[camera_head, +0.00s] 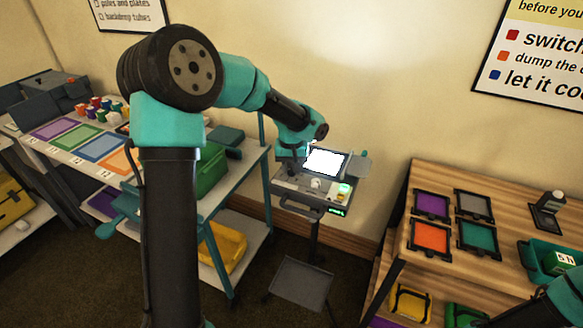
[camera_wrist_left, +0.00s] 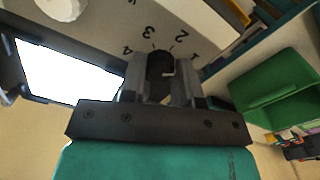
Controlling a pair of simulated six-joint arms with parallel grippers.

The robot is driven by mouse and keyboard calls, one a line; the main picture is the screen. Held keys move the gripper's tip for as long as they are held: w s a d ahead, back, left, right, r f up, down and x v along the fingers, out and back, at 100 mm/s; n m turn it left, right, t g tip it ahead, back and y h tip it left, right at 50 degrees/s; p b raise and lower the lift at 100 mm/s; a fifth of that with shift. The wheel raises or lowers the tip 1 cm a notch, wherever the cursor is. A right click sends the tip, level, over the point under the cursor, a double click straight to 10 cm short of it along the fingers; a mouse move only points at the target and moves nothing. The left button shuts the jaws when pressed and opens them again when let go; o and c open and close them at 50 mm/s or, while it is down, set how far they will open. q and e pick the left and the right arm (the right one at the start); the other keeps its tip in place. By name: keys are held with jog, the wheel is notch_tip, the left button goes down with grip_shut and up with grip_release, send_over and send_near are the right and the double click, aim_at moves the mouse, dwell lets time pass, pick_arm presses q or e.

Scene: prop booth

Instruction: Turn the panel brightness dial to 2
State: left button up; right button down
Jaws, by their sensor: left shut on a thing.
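The lit white panel (camera_head: 326,162) stands on a grey control box (camera_head: 300,192); it also shows at left in the left wrist view (camera_wrist_left: 65,72). The dark brightness dial (camera_wrist_left: 160,66) sits on the box face, with printed numbers 1 to 4 around it, upside down in this view. A small light mark shows on the dial, but I cannot tell for certain which number it points at. My left gripper (camera_wrist_left: 157,80) is shut on the dial, one finger on each side. In the head view my left gripper (camera_head: 290,165) is at the box's left side and hides the dial.
A white knob (camera_head: 316,183) and a glowing green button (camera_head: 344,189) are on the same box. A shelf with coloured mats (camera_head: 99,147) and a green bin (camera_head: 211,170) is at left. A wooden shelf (camera_head: 440,190) with coloured frames is at right.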

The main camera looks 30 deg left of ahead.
pick_arm(q)
jog(key=shift+n, duration=1.5)
jog(key=o, duration=0.9)
